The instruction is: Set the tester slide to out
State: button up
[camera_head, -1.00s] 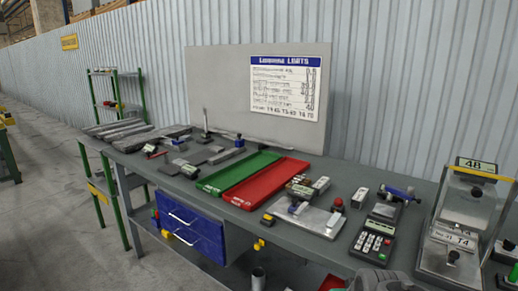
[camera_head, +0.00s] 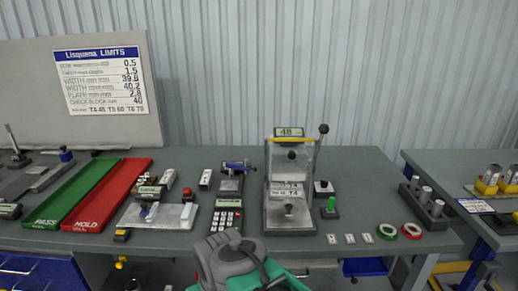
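The tester (camera_head: 291,222) stands on the bench right of centre in the head view. It is a metal frame with a display on top reading 48, a yellow bar below it and a clear guard. A slide with a dark round knob (camera_head: 288,208) sits low at its front, under a label plate (camera_head: 287,190). I cannot tell from this view which position the slide is in. A lever with a black ball (camera_head: 323,129) rises at the tester's right side. A grey and green part of my arm shows at the bottom edge; my gripper's fingers are not in view.
A calculator-like keypad (camera_head: 228,218) and a blue-handled clamp (camera_head: 237,167) stand left of the tester. A green-knobbed device (camera_head: 331,208) and a black-knobbed device (camera_head: 322,187) stand close on its right. Green (camera_head: 388,231) and red (camera_head: 411,231) rings lie farther right. The red tray (camera_head: 95,215) is left.

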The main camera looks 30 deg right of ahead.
aim_at(288, 206)
jog(key=z, duration=1.15)
